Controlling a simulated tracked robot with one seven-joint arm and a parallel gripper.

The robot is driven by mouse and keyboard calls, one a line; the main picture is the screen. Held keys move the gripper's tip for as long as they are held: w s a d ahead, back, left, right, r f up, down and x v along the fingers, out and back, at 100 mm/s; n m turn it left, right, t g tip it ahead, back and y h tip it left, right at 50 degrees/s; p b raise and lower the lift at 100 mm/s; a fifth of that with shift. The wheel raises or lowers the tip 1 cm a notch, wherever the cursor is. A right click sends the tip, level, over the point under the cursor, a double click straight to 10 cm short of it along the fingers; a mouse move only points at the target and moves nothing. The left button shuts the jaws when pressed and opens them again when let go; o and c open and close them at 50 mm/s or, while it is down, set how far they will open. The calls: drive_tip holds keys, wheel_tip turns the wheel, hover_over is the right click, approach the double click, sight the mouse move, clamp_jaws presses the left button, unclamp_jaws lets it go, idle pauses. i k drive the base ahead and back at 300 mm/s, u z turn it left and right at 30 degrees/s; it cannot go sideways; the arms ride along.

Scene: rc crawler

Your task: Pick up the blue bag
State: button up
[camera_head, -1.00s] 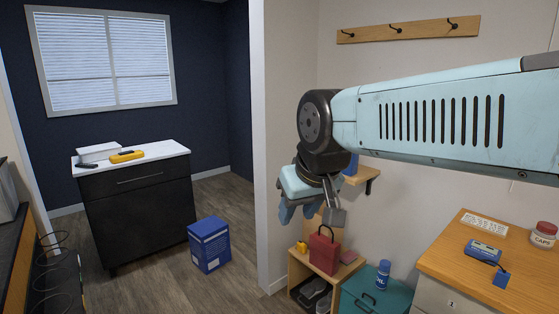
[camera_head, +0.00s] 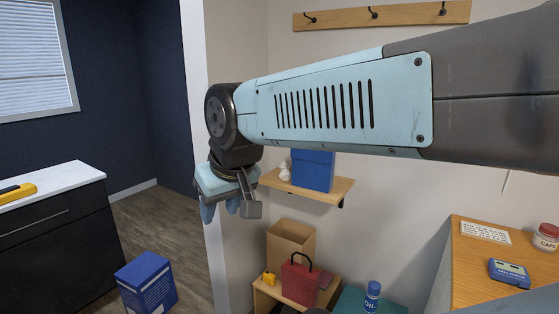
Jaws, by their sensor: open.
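Two blue things could be the blue bag, and I cannot tell which one is. One is a boxy blue package (camera_head: 147,284) with white print, standing on the floor at the lower left. The other is a plain blue block-shaped thing (camera_head: 312,170) on the wooden wall shelf, partly hidden at the top by my arm.
A small white thing (camera_head: 284,172) sits on the wall shelf (camera_head: 330,187). Below, a low cubby holds a red bag (camera_head: 300,280) and a brown box (camera_head: 290,241). A wooden desk (camera_head: 475,260) stands right, a dark cabinet (camera_head: 60,235) left. A wall edge (camera_head: 200,60) rises near my gripper.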

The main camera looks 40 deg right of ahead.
sight(312, 170)
drive_tip(key=u, duration=0.1)
drive_tip(key=i, duration=0.85)
drive_tip(key=z, duration=2.45)
